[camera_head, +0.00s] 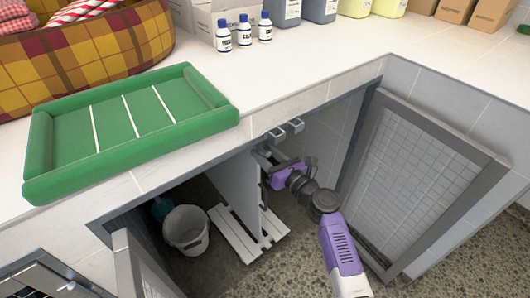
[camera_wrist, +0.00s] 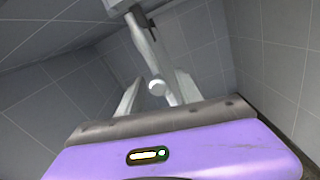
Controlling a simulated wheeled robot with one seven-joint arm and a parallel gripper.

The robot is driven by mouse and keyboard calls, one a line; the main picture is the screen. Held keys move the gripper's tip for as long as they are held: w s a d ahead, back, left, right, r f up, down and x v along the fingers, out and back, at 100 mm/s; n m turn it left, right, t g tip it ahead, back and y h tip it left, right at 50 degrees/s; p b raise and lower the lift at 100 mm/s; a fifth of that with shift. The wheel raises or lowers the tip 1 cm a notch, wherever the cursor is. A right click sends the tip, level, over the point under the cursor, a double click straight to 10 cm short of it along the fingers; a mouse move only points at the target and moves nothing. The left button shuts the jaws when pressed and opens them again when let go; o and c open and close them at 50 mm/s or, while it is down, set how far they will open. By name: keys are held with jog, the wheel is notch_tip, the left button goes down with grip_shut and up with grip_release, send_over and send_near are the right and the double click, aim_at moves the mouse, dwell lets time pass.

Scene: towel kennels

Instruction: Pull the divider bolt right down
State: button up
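The divider (camera_head: 236,190) is an upright pale grey panel inside the open kennel under the counter. The divider bolt (camera_wrist: 146,45) shows in the wrist view as a grey rod coming down from a bracket, with a round pale knob (camera_wrist: 156,87) at its lower end. My gripper (camera_head: 268,168) is inside the kennel at the divider's upper right edge. In the wrist view, the fingers of my gripper (camera_wrist: 158,80) stand apart, one on each side of the knob. I cannot tell whether either finger touches it. In the head view the bolt is mostly hidden.
An open mesh door (camera_head: 415,175) stands right of my arm. A white slatted board (camera_head: 245,237) and a bucket (camera_head: 186,229) are on the kennel floor. Two grey brackets (camera_head: 286,129) sit at the counter's front edge. A green bed (camera_head: 135,125) and bottles (camera_head: 244,31) stand on top.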

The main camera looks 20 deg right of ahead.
jog(key=shift+r, duration=0.1)
jog(key=p+v, duration=0.1)
jog(key=v, duration=0.6)
jog(key=shift+s, duration=0.35)
jog(key=shift+d, duration=0.1)
